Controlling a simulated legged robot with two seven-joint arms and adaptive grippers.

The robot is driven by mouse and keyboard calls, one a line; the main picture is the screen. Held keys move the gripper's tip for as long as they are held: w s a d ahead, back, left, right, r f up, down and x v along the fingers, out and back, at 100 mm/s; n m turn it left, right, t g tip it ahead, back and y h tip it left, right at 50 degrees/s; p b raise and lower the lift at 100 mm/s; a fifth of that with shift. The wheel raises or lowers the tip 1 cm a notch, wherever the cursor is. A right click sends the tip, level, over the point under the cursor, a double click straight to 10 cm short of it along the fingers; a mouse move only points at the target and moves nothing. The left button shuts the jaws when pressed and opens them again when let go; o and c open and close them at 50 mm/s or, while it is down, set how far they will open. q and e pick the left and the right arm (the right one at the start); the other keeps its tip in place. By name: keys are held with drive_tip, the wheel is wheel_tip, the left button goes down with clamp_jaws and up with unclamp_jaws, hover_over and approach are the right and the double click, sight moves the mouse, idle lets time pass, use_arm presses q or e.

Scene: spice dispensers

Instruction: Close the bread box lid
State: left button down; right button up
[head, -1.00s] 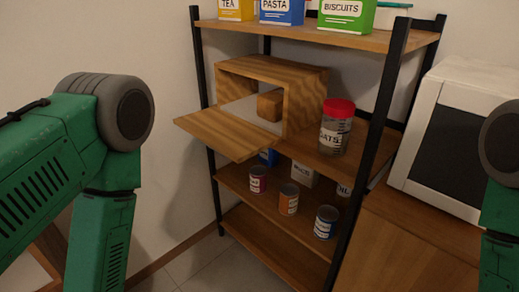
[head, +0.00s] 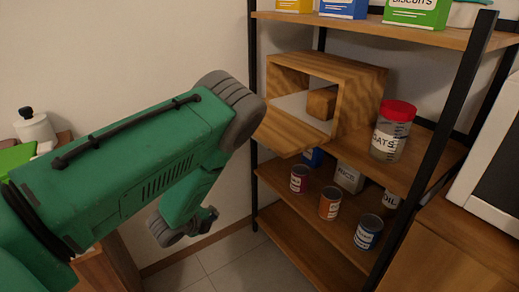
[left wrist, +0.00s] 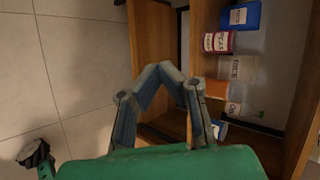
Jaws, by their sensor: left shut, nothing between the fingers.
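The wooden bread box (head: 330,66) stands on the middle shelf in the head view. Its lid (head: 288,136) is open, folded down and sticking out past the shelf's front edge. A brown block, perhaps bread (head: 321,103), sits inside. My right gripper is out of view.
A red-capped oats jar (head: 391,130) stands right of the box. Several cans, including an orange one (head: 330,203), stand on the shelf below. A black shelf post (head: 432,150) rises at the right front. Open floor (head: 215,262) lies left of the shelves.

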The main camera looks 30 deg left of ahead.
use_arm(q)
drive_tip(key=w+a+r+m+t+h+b, duration=0.15)
drive_tip(key=w+r+m+h, duration=0.4)
drive_tip(key=m, duration=0.55)
drive_tip(key=w+a+r+m+t+h+b, duration=0.1)
drive_tip(key=w+r+m+t+h, duration=0.15)
drive_tip(key=w+r+m, duration=0.65)
drive_tip(key=w+d+m+b, duration=0.2)
drive_tip(key=w+d, duration=0.1)
drive_tip(key=w, duration=0.4)
drive_tip(key=shift+w+d+f+y, duration=0.2)
drive_tip(key=shift+d+y, duration=0.1)
drive_tip(key=shift+d, duration=0.05)
